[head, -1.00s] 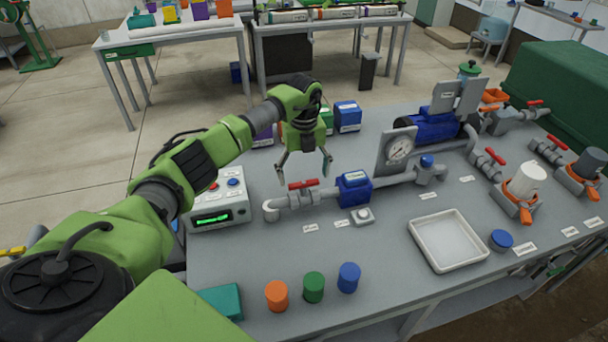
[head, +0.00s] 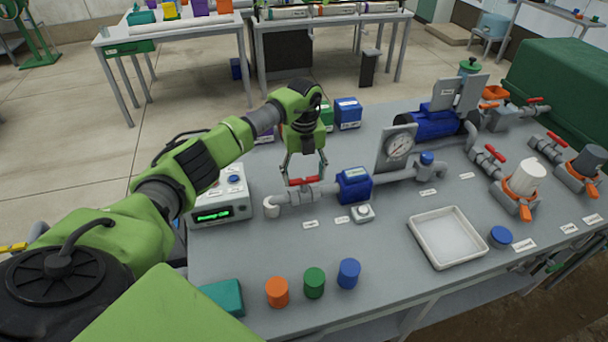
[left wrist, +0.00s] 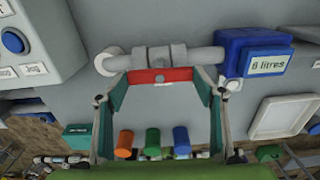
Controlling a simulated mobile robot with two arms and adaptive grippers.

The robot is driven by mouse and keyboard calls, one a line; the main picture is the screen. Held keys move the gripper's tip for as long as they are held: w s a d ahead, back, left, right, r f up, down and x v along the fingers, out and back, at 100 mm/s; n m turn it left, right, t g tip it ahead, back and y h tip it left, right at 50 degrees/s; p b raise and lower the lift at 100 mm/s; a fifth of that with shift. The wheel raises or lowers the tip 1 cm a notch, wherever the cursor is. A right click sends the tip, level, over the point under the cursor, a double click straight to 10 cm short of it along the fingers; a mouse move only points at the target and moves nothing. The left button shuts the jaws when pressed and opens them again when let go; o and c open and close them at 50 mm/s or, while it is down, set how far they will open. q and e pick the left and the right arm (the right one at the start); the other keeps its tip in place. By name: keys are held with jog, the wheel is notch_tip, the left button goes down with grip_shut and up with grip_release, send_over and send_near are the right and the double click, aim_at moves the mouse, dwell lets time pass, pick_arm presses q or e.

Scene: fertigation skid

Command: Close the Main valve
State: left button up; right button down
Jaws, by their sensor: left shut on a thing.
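A red valve handle (head: 303,181) sits on the grey pipe at the left end of the bench piping; it lies along the pipe. It also shows in the left wrist view (left wrist: 160,76). My left gripper (head: 305,179) points down over this valve, its fingers at the two ends of the handle, shut on it. A small label lies on the bench in front of the valve; I cannot read it. My right gripper is not in view.
A control box (head: 221,203) with a green display stands to the left. A white tray (head: 447,262), several coloured caps and a gauge (head: 399,146) are also on the bench.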

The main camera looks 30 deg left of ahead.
pick_arm(q)
jog(key=m+b, duration=0.2)
jog(key=m, duration=0.2)
jog(key=m+b, duration=0.1)
jog(key=m, duration=0.3)
jog(key=shift+m+b, duration=0.3)
jog(key=m+b, duration=0.1)
jog(key=m, duration=0.3)
jog(key=shift+m, duration=0.3)
jog(key=shift+r+m+b, duration=0.1)
jog(key=shift+m+b, duration=0.5)
jog(key=shift+m, duration=1.7)
jog(key=o, duration=1.1)
